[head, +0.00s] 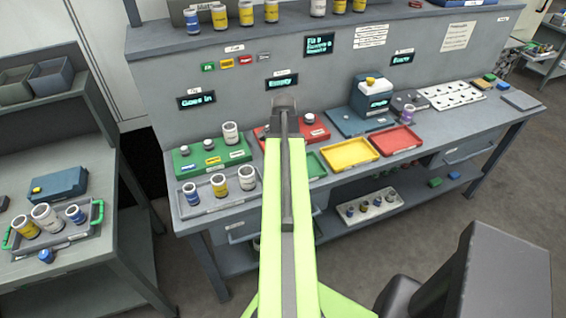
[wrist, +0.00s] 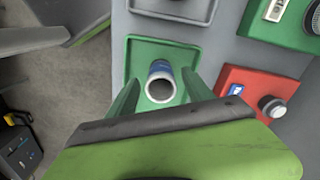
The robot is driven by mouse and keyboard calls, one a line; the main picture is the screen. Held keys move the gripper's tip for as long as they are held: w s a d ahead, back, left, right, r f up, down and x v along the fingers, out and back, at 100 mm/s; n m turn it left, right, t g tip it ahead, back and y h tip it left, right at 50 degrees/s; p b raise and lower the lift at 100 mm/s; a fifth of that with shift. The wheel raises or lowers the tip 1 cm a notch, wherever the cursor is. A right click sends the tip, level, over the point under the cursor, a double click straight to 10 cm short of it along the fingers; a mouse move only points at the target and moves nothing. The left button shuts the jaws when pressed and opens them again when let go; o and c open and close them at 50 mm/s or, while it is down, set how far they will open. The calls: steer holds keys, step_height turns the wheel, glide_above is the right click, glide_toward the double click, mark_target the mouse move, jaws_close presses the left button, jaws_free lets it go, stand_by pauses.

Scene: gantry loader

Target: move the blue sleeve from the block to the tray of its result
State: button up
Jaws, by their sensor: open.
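In the wrist view the blue sleeve (wrist: 159,69), with a pale open top end, stands in the green tray (wrist: 139,47). My gripper (wrist: 161,78) is open, with one green finger on each side of the sleeve and a gap visible at the sides. The red block (wrist: 252,78) to the right of the tray has a blue label and a bare metal peg. In the head view my arm hides the gripper and the sleeve; part of the green tray (head: 316,166) shows beside it, and part of the red block (head: 314,131) behind.
A green block (head: 212,160) stands left of my arm, with a grey tray (head: 206,207) of several sleeves in front. The yellow tray (head: 349,153) and red tray (head: 396,140) are empty to the right. A side table (head: 50,253) stands at the left.

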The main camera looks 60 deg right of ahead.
step_height(320, 180, up, 10)
steer(key=p, duration=0.8)
steer(key=shift+f, duration=0.2)
steer(key=shift+f, duration=0.1)
steer(key=w+a+n, duration=0.9)
steer(key=w+a, duration=0.7)
steer(key=a, duration=0.5)
steer(key=w+a+n, duration=0.2)
steer(key=a+n, duration=0.3)
steer(key=a, duration=0.9)
steer(key=w+a+n, duration=0.3)
steer(key=a+n, duration=0.3)
steer(key=a, duration=0.8)
steer(key=shift+a+n, duration=0.3)
